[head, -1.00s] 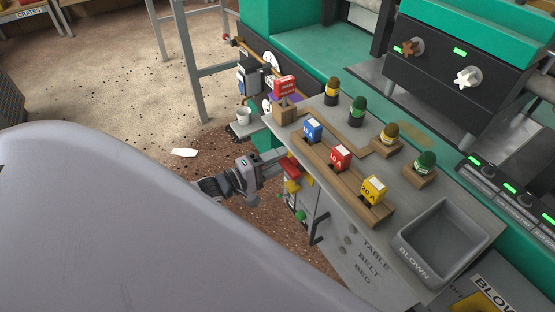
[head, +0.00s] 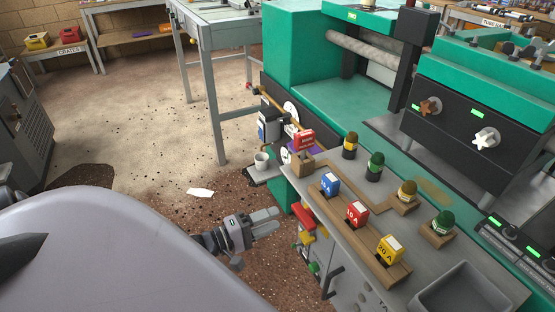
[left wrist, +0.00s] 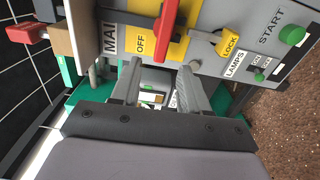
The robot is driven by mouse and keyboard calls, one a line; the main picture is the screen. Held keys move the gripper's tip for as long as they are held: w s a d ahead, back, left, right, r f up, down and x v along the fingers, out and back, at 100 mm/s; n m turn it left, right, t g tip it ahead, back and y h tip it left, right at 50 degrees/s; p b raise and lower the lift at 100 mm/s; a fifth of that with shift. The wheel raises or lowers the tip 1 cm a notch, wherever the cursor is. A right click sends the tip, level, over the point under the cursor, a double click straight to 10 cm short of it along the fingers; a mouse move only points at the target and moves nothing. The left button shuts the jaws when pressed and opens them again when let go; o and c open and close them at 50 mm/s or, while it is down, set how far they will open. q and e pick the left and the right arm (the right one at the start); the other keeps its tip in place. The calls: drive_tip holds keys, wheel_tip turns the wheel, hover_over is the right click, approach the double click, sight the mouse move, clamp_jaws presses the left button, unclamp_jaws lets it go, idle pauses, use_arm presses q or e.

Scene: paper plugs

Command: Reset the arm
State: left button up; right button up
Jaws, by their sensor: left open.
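My left gripper (head: 277,219) is open and empty in the head view, left of the control panel and above the brown floor. In the left wrist view its fingers (left wrist: 160,82) stand apart with nothing between them but the panel behind. A red handle (head: 302,210) sits on the panel side just right of the gripper, apart from it in the head view. In the wrist view the red handle (left wrist: 167,25) crosses a yellow OFF plate (left wrist: 143,42), beside a yellow LOCK tag (left wrist: 229,46). My right gripper is not in view.
A grey bench top (head: 350,225) carries blue, red and yellow plugs on a wooden rail. A grey bin (head: 462,290) is at the lower right. A white cup (head: 261,160) stands on a small shelf above the gripper. A white paper (head: 200,192) lies on open floor to the left.

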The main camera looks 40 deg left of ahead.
use_arm(q)
drive_tip(key=s+d+r+m+g+y+p, duration=0.1)
drive_tip(key=s+d+m+g+p, duration=0.35)
drive_tip(key=d, duration=0.75)
drive_tip(key=s+d+r+m+g+y+p, duration=0.1)
drive_tip(key=s+d+r+m+y+p, duration=0.1)
drive_tip(key=s+m+p, duration=0.4)
wheel_tip(320, 180, up, 2)
drive_tip(key=s+m+y, duration=0.1)
drive_tip(key=s+m, duration=0.1)
drive_tip(key=m, duration=0.3)
drive_tip(key=shift+s+d+m+g+y+p, duration=0.2)
drive_tip(key=shift+d+m+g+y+p, duration=0.1)
drive_tip(key=shift+m+g+y+p, duration=0.1)
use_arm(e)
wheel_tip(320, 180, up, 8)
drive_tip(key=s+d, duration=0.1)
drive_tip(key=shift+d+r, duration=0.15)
use_arm(q)
drive_tip(key=shift+r, duration=0.1)
